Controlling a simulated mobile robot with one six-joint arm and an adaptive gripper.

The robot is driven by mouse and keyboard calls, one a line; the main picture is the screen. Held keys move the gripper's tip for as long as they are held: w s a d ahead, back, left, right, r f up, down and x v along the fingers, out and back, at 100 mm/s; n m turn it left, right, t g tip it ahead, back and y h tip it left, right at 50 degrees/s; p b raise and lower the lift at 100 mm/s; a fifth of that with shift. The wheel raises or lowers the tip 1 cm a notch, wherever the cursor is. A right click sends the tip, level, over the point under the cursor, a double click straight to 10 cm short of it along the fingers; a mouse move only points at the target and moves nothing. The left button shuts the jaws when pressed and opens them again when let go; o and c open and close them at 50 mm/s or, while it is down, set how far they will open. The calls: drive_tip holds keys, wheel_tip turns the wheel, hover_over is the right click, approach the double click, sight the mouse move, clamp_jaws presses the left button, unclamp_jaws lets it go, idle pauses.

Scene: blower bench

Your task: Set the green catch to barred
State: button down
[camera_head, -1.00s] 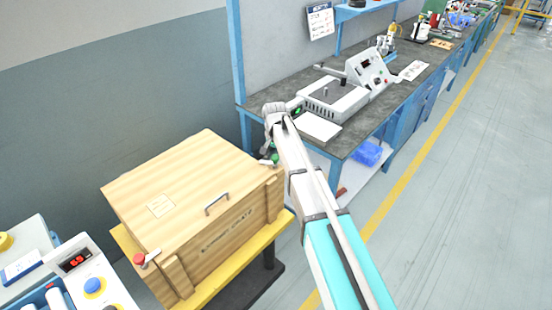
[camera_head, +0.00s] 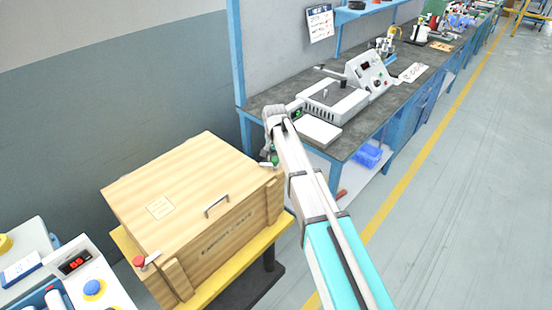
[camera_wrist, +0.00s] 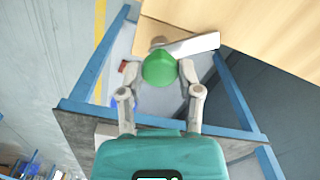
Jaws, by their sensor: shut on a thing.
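The green catch (camera_wrist: 160,69) has a round green knob on a pale lever (camera_wrist: 195,45). It sits at the right front corner of the wooden crate (camera_head: 183,171). In the wrist view the knob is between the two fingers of my gripper (camera_wrist: 160,88), which is shut on it. The lever reaches from the knob up and right along the crate's edge. In the head view the green knob (camera_head: 275,160) shows just below my gripper (camera_head: 270,150), which is partly hidden by my arm. A red-knobbed catch (camera_head: 140,261) is at the crate's left front corner.
The crate rests on a yellow stand (camera_head: 215,290). A dark-topped workbench (camera_head: 262,98) with a grey machine (camera_head: 335,99) stands close behind my gripper. A control panel with a blue button (camera_head: 93,287) is at the lower left. The floor at right is open.

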drive_tip(key=shift+n, duration=0.3)
drive_tip(key=n, duration=1)
idle(0.4)
drive_tip(key=shift+c, duration=1.4)
unclamp_jaws()
